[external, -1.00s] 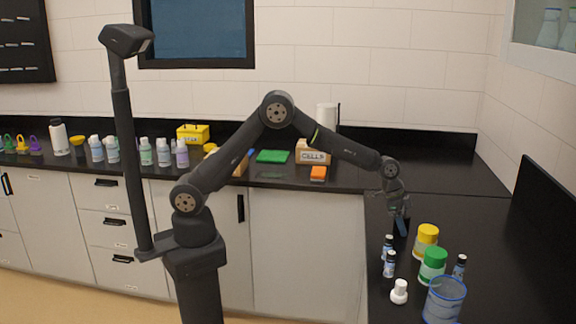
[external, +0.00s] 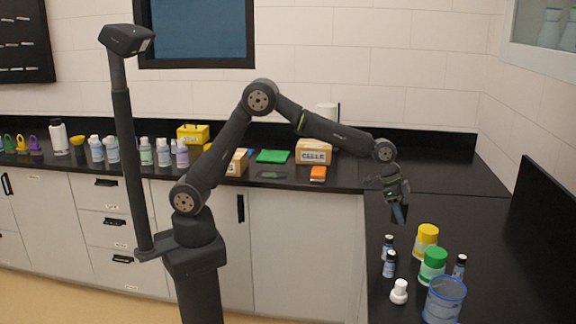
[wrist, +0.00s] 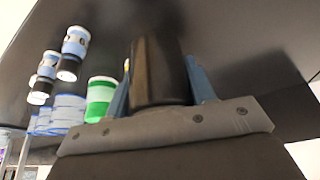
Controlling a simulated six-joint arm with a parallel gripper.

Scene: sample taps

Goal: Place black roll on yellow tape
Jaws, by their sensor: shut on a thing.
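My gripper (external: 399,212) is above the black counter at the right, behind the group of jars and bottles. In the wrist view its blue fingers (wrist: 160,84) are on either side of a black roll (wrist: 157,70), shut on it. The roll is a dark cylinder; in the external view it is hard to tell from the dark gripper and counter. I cannot make out a separate yellow tape. A yellow-topped white jar (external: 426,236) stands in front and to the right of my gripper, apart from it.
The counter (external: 490,220) is clear to the right. Boxes (external: 313,152) line the back counter.

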